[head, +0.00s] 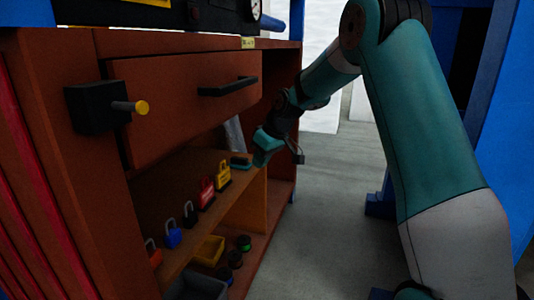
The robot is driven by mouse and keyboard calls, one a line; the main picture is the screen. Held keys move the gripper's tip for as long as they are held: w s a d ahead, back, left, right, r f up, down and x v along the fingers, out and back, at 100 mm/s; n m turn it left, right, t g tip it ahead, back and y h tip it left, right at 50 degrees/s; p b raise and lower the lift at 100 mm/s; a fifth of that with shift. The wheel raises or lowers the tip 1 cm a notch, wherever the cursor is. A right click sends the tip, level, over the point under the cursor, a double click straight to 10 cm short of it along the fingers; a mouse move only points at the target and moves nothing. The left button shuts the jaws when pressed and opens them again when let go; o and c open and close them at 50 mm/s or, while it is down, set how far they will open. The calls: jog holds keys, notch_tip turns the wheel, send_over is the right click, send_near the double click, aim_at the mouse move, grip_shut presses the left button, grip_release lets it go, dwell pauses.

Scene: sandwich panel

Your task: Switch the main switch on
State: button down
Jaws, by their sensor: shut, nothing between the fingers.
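A black switch box (95,107) is fixed to the brown wooden cabinet at the left, beside the drawer. A short grey lever with a yellow tip (131,107) sticks out from it to the right. It looks like the main switch, but no on or off marking is readable. My gripper (264,150) is at the end of the teal arm, in front of the open shelf. It is shut and empty, well to the right of the lever and lower, not touching it. Its fingertips are small and dark in this view.
The drawer (180,95) is shut, with a black handle (228,87) jutting out between lever and gripper. Several padlocks, including a red one (206,193) and a yellow one (222,175), stand on the shelf below. A yellow bin (208,250) sits lower. Grey floor (320,230) is open to the right.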

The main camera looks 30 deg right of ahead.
jog(key=s+a+r+n+g, duration=0.1)
jog(key=s+a, duration=0.6)
jog(key=s, duration=0.4)
jog(key=s+a+r+n+g, duration=0.1)
jog(key=s+a+r, duration=0.1)
jog(key=s+a, duration=0.6)
jog(key=s+a+r+g+y, duration=0.1)
jog(key=s+a, duration=0.6)
jog(key=s, duration=0.8)
jog(key=shift+s+a+r+n+g, duration=0.25)
jog(key=shift+s+r+n+g, duration=0.15)
jog(key=shift+r+g, duration=0.15)
